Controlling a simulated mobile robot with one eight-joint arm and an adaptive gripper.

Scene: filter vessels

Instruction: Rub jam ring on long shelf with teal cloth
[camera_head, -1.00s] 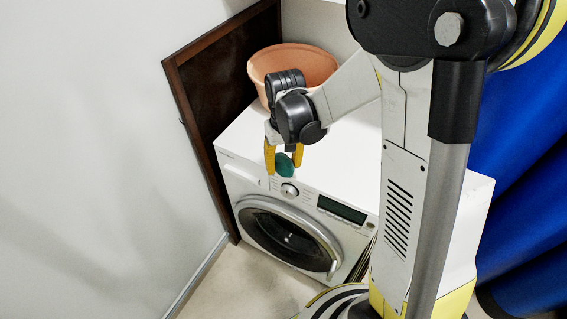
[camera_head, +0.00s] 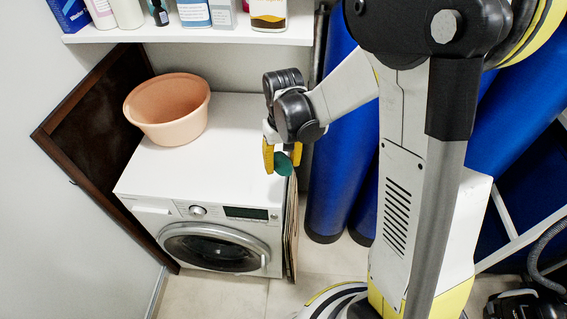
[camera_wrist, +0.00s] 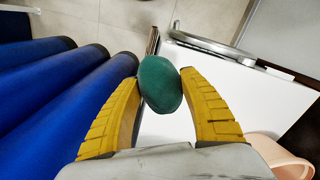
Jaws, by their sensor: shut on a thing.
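My gripper (camera_head: 282,158) is shut on the teal cloth (camera_head: 284,164), a bunched rounded wad between its yellow fingers. In the wrist view the cloth (camera_wrist: 160,84) sits between the two fingertips (camera_wrist: 162,82). In the head view the gripper hangs near the right front edge of the washing machine's top. A long white shelf (camera_head: 190,32) runs along the back wall at the top of the head view, with bottles and boxes on it. I cannot make out a jam ring on the visible part of the shelf.
A white washing machine (camera_head: 222,165) carries a peach basin (camera_head: 168,135) on its top. Flat panels (camera_head: 291,225) lean at its right side. Blue rolls (camera_head: 338,150) stand right of it. A dark wooden frame (camera_head: 85,170) leans at the left wall. Bare floor lies in front.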

